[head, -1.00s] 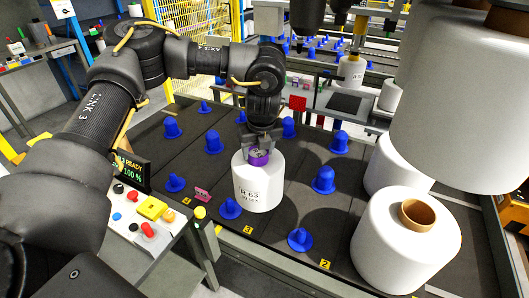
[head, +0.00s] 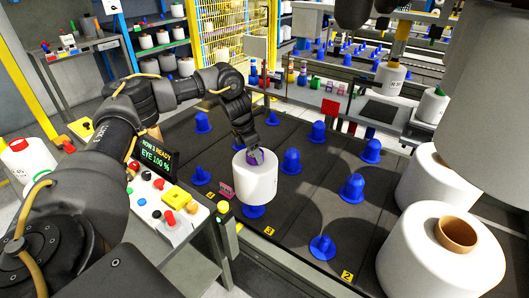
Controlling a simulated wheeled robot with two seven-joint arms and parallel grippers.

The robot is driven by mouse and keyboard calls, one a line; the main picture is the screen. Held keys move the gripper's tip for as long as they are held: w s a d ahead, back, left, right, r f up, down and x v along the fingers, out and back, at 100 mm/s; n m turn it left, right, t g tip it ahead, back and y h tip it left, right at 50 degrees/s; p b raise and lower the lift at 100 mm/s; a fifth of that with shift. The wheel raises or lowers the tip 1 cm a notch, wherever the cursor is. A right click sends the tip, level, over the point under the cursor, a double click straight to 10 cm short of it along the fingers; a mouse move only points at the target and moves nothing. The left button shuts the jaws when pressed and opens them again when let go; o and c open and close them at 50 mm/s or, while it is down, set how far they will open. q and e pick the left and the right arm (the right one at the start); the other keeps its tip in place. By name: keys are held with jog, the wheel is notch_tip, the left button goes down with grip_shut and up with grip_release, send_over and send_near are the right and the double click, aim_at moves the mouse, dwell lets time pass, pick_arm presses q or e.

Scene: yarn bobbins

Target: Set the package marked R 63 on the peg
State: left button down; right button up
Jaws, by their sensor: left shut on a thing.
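The white package (head: 262,182) hangs from my left gripper (head: 254,155), which is shut on the purple-ringed core at its top. It looks slightly tilted. Its R 63 label is turned aside and I cannot read it now. Directly below it in the picture is a blue peg (head: 253,212) by the yellow 3 mark. The package hides the peg's top, and only the lower part and brim show. I cannot tell whether the package touches the peg. My right gripper is not in view.
Other blue pegs stand empty on the dark table (head: 300,205), including one by the 2 mark (head: 322,247). A pink tag (head: 227,190) stands left of the package. Large white packages (head: 440,255) crowd the right. A button console (head: 167,205) sits at the left.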

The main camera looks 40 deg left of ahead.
pick_arm(q)
jog(key=shift+a+f+m, duration=0.2)
jog(key=shift+a+m, duration=0.25)
jog(key=shift+a, duration=0.05)
jog(key=shift+a+f+m, duration=0.2)
jog(key=shift+a+m, duration=0.25)
jog(key=shift+a, duration=0.05)
jog(key=shift+r, duration=0.1)
jog(key=shift+s+a+b+x, duration=0.15)
jog(key=shift+b+x, duration=0.1)
jog(key=shift+x, duration=0.6)
jog(key=shift+s+a+b+x, duration=0.15)
jog(key=shift+b+x, duration=0.1)
jog(key=shift+x, duration=0.55)
jog(key=shift+d, duration=0.15)
jog(key=shift+f+b, duration=0.45)
jog(key=shift+r+p, duration=0.15)
jog(key=shift+p, duration=0.15)
